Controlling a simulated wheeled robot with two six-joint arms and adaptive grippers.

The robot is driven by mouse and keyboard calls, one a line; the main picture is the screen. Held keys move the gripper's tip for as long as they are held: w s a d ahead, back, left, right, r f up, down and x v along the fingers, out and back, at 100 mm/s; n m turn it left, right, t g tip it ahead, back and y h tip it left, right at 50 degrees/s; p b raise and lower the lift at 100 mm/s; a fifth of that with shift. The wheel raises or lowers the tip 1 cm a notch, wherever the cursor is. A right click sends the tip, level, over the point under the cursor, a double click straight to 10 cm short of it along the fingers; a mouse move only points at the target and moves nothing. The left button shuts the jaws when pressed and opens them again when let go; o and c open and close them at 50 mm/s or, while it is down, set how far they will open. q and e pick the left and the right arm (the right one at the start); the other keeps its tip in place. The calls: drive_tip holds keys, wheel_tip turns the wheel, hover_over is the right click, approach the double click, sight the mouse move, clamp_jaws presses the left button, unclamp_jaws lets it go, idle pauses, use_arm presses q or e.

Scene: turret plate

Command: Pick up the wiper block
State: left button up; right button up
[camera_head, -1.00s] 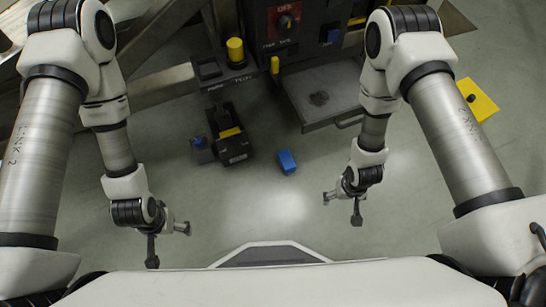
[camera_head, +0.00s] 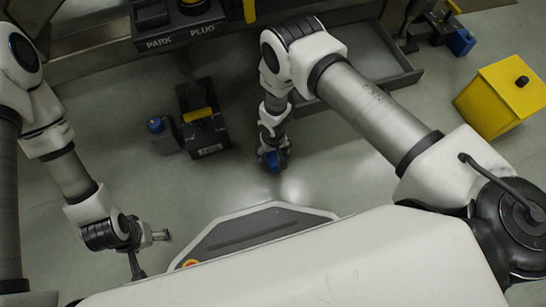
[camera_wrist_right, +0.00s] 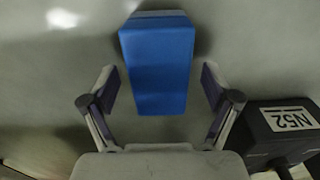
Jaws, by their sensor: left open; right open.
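The wiper block, a blue block (camera_wrist_right: 157,65), is on the grey floor. In the right wrist view it sits upright in the frame between the two open fingers of my right gripper (camera_wrist_right: 158,88), with a visible gap on each side. In the head view only a small blue part of the block (camera_head: 271,159) shows under my right gripper (camera_head: 274,163), which hides the rest. My left gripper (camera_head: 151,254) is open and empty at the lower left, well away from the block.
A black box with a yellow bar (camera_head: 204,130) and a small dark block with a blue knob (camera_head: 162,136) stand left of my right gripper. A grey tray (camera_head: 395,82) is behind my right arm. A yellow box (camera_head: 503,97) is far right. Floor between my grippers is clear.

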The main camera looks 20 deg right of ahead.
wheel_tip(320, 180, down, 3)
drive_tip(key=shift+r+b, duration=0.1)
drive_tip(key=shift+b, duration=0.3)
drive_tip(key=shift+r, duration=0.15)
drive_tip(key=c, duration=1.4)
use_arm(q)
drive_tip(key=shift+f, duration=0.85)
